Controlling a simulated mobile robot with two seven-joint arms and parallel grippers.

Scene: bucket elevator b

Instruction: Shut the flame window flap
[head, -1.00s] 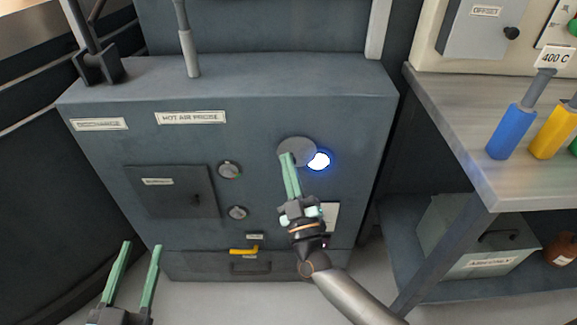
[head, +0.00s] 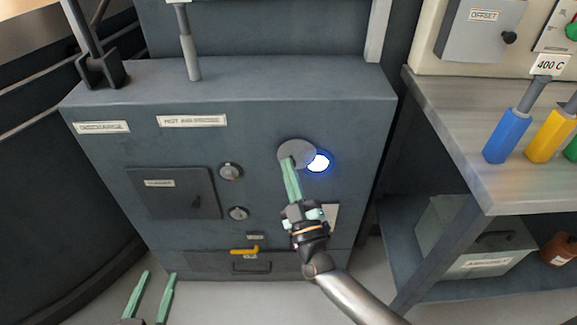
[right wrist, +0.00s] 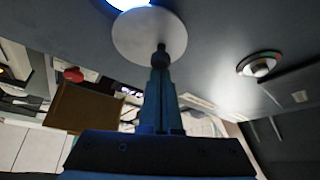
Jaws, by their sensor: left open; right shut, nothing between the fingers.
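The flame window flap (head: 296,152) is a round grey disc on the front of the dark cabinet. The flame window (head: 318,162) glows blue-white at its right edge and is partly covered by the disc. My right gripper (head: 290,165) is shut and empty, its fingertips at the disc's lower left part. In the right wrist view the flap (right wrist: 150,35) shows with a small dark knob (right wrist: 161,52) at the tips of the shut fingers; whether they touch is hard to tell. My left gripper (head: 156,285) is open and empty at the lower left, away from the cabinet front.
The cabinet front also bears two round knobs (head: 230,171), a square door (head: 174,193) and a drawer with a yellow lever (head: 245,250). A bench (head: 490,140) with coloured-handled tools stands at right, with a bin (head: 475,240) below.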

